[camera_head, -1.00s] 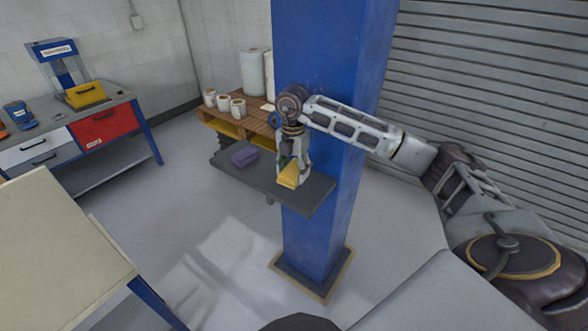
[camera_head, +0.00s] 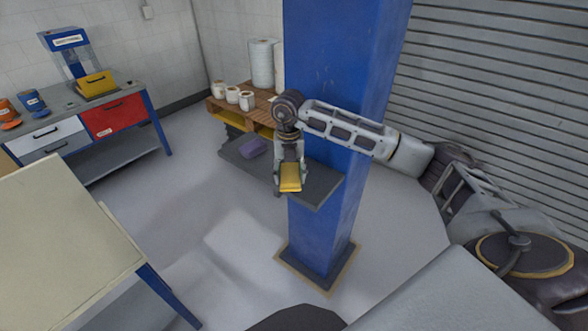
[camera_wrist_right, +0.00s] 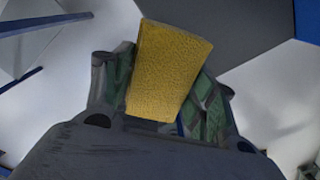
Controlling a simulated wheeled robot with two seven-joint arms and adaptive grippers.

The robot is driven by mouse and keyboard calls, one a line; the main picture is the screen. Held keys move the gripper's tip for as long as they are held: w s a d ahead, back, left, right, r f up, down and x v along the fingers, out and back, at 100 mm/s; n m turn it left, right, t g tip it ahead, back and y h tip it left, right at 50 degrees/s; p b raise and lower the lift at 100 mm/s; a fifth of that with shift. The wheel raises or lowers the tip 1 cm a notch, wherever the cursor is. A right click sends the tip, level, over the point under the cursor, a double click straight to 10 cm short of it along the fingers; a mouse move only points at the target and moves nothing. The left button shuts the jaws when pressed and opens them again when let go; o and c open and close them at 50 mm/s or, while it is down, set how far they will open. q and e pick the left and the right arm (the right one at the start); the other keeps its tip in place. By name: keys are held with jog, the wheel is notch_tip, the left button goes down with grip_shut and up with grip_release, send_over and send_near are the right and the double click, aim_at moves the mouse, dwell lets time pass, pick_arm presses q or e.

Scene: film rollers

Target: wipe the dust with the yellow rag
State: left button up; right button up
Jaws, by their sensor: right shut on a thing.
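My right gripper (camera_head: 290,182) is shut on the yellow rag (camera_head: 290,178), a flat block-like piece. It holds the rag at the front edge of a dark grey shelf (camera_head: 318,184) on the blue column. In the right wrist view the rag (camera_wrist_right: 168,70) sits between the two fingers, and the shelf (camera_wrist_right: 225,25) shows beyond it. A purple block-like piece (camera_head: 253,147) lies on the shelf's left part. I cannot make out dust in these views. My left gripper is not in view.
A workbench (camera_head: 125,92) stands at the left, and a beige table (camera_head: 60,230) at the near left. Open floor lies between them.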

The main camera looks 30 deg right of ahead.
aim_at(281, 176)
jog(key=a+n, duration=0.1)
jog(key=a+f+n, duration=0.1)
jog(key=n, duration=0.1)
jog(key=a+f+n, duration=0.1)
jog(key=n, duration=0.1)
jog(key=s+a+f+m, duration=0.1)
jog(key=a+f+m, duration=0.2)
jog(key=m, duration=0.9)
jog(key=s+a+f+m, duration=0.2)
jog(key=a+f+m, duration=0.2)
jog(key=a+m, duration=0.6)
jog(key=s+a+f+m, duration=0.2)
jog(key=a+m, duration=0.4)
jog(key=m, duration=0.8)
jog(key=shift+s+a+f, duration=0.15)
jog(key=shift+a+f, duration=0.2)
jog(key=shift+f, duration=0.3)
jog(key=shift+a+n, duration=0.15)
jog(key=shift+n, duration=0.15)
jog(key=shift+s, duration=0.1)
